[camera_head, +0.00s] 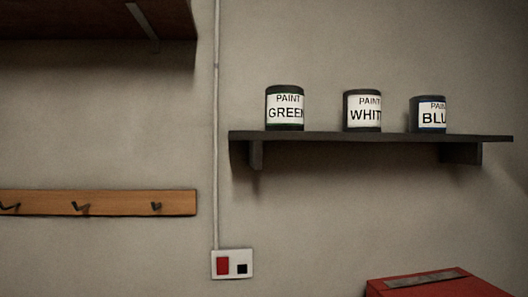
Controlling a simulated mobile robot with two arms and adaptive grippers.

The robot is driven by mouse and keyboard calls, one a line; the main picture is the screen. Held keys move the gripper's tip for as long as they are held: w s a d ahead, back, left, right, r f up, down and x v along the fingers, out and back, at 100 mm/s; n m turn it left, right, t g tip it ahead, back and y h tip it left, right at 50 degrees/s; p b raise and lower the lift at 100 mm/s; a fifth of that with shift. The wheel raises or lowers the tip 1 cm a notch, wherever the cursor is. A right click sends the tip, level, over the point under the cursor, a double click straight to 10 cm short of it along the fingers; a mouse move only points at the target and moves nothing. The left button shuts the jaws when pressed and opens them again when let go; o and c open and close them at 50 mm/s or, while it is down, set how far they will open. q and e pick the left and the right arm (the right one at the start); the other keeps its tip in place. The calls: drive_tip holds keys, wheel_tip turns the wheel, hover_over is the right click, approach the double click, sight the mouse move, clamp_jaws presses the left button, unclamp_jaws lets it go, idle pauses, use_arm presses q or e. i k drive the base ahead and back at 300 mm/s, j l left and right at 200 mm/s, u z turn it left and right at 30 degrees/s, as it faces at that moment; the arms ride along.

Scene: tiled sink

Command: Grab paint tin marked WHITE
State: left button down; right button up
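The paint tin marked WHITE (362,111) stands upright in the middle of a dark wall shelf (340,137). Its label is turned a little to the right, so the end of the word is cut off at the tin's edge. A tin marked GREEN (285,108) stands to its left and a tin marked BLUE (428,115), its last letter out of sight, stands to its right. There are clear gaps between the tins. Neither of my grippers is in view.
A red box (430,284) with a grey strip on top is at the lower right, below the shelf. A wooden hook rail (110,203), a socket plate (232,264) and a vertical conduit (216,150) are on the wall. Another dark shelf (90,20) is at upper left.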

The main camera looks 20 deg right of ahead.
sight(361, 107)
drive_tip(key=l+z, duration=0.35)
drive_tip(key=k+l+z, duration=0.1)
drive_tip(key=z, duration=0.25)
drive_tip(key=l+z, duration=0.35)
drive_tip(key=i+l, duration=0.1)
drive_tip(key=l, duration=0.35)
drive_tip(key=k+j, duration=0.1)
